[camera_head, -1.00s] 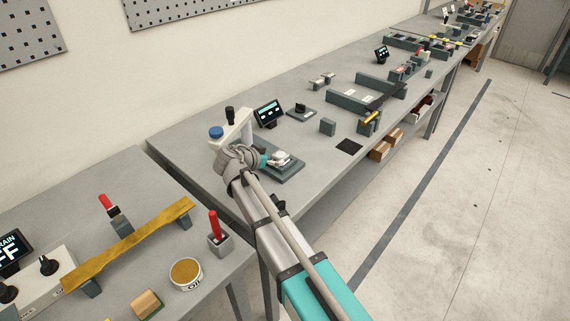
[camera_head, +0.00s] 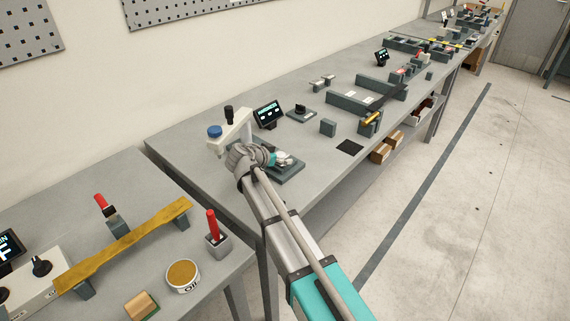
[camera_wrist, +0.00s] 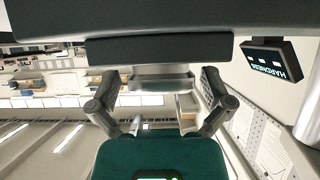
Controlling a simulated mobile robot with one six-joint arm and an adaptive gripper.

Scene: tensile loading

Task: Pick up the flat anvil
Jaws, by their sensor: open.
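My gripper (camera_head: 286,159) is at the hardness tester, low over its dark base (camera_head: 289,174), and largely hides what stands there. Small pale parts show beside the gripper, but I cannot tell gripper fingers from anvil, so I cannot pick out the flat anvil for certain. The wrist view is upside down. In it my gripper (camera_wrist: 160,90) has its two fingers spread apart. A dark slab with a lip (camera_wrist: 160,50) spans the top of that view, close to the fingers. Nothing is clearly held between them.
The tester's white frame (camera_head: 232,136) with a blue knob (camera_head: 215,131) stands just left of my gripper. A display (camera_head: 268,112) stands behind it; it also shows in the wrist view (camera_wrist: 270,60). A small grey block (camera_head: 328,128) and black mat (camera_head: 349,147) lie right.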

